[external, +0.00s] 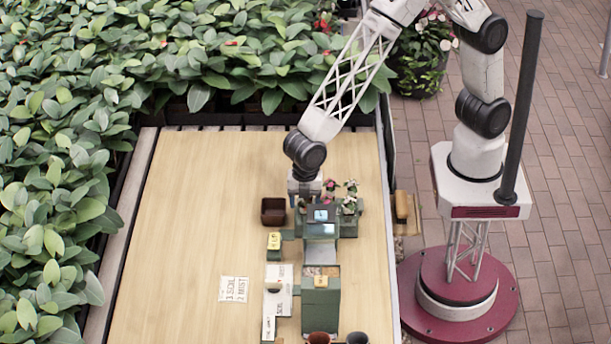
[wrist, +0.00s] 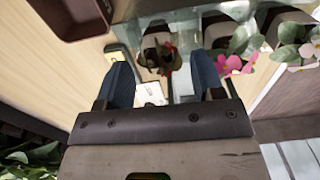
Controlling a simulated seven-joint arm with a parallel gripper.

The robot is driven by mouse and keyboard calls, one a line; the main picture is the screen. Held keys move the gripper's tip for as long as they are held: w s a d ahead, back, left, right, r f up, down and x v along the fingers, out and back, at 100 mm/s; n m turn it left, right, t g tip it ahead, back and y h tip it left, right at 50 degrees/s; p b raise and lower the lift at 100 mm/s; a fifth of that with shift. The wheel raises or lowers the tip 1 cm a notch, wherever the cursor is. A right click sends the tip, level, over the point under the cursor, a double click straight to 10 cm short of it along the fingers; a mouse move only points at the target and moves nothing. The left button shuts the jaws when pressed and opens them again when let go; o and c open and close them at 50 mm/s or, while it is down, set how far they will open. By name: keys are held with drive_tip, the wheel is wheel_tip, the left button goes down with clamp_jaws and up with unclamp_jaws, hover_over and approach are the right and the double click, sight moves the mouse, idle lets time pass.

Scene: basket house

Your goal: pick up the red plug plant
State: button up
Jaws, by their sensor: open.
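The red plug plant, dark-leaved with a small red bloom (wrist: 167,72), shows in the wrist view beyond and between my fingertips. In the external view my wrist and the flowers beside it make it hard to single out. My gripper (wrist: 160,62) has its two blue fingers spread apart, with nothing held between them. In the external view my gripper (external: 305,192) points down just left of the flowering plugs at the back of the green station. Whether the fingers touch the plant cannot be told.
Pink-flowered plugs (wrist: 236,65) stand close to the right finger in the wrist view. A brown square pot (external: 273,211) is left of my gripper. The green station with a screen (external: 321,230) stands in front. The wooden tabletop (external: 200,220) is clear at left.

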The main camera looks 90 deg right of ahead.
sight(305, 204)
drive_tip(key=shift+f, duration=0.8)
drive_tip(key=c, duration=1)
drive_tip(key=shift+r, duration=0.1)
drive_tip(key=shift+r, duration=4.95)
